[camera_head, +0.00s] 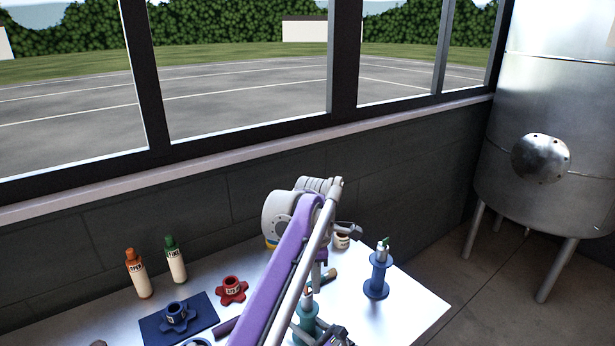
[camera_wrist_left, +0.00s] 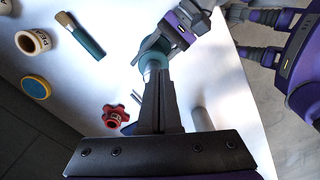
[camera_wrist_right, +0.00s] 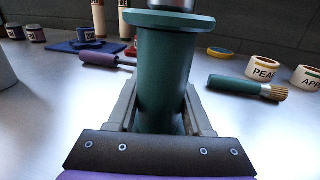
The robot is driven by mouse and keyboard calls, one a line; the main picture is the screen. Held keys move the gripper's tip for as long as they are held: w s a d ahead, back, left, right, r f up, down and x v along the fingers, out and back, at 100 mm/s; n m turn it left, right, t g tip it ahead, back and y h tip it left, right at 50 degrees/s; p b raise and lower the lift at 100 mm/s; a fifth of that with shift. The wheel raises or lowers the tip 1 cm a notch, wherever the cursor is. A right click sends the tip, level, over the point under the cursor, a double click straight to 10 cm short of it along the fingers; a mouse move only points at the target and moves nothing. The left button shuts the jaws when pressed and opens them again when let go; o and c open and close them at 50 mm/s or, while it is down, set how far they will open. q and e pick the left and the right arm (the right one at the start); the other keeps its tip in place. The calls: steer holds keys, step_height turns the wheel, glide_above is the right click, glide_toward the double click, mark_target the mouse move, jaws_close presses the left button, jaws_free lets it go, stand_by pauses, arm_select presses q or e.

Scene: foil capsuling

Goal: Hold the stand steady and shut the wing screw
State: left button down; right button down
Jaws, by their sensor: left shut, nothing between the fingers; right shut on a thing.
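The teal stand (camera_head: 308,316) stands on the table, partly behind my left arm in the head view. In the right wrist view the stand (camera_wrist_right: 165,65) is upright, with a wide top flange and a silver part above it. My right gripper (camera_wrist_right: 162,105) is shut on its body, a finger on each side. My left gripper (camera_wrist_left: 153,76) is shut and empty, its fingertips close by the top of the stand (camera_wrist_left: 131,56). I cannot tell whether they touch it. I cannot make out the wing screw; the left fingers cover part of that area.
A blue spool-shaped stand (camera_head: 377,276) stands to the right. A red star-shaped pot (camera_head: 232,289), a blue mat (camera_head: 150,326) with a blue pot, and two bottles (camera_head: 176,263) are at the left. A brush (camera_wrist_right: 240,86) and labelled pots (camera_wrist_right: 262,68) lie near the stand.

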arm_select(q)
steer(key=shift+w+a, duration=0.25)
steer(key=shift+a, duration=0.4)
stand_by(1.0)
steer(key=shift+w+a, duration=0.1)
steer(key=shift+w, duration=0.55)
stand_by(0.6)
steer(key=shift+w+d, duration=0.15)
steer(key=shift+d, duration=0.3)
step_height(320, 180, up, 7)
steer(key=s, duration=0.2)
step_height(320, 180, down, 7)
steer(key=shift+d, duration=0.25)
stand_by(0.5)
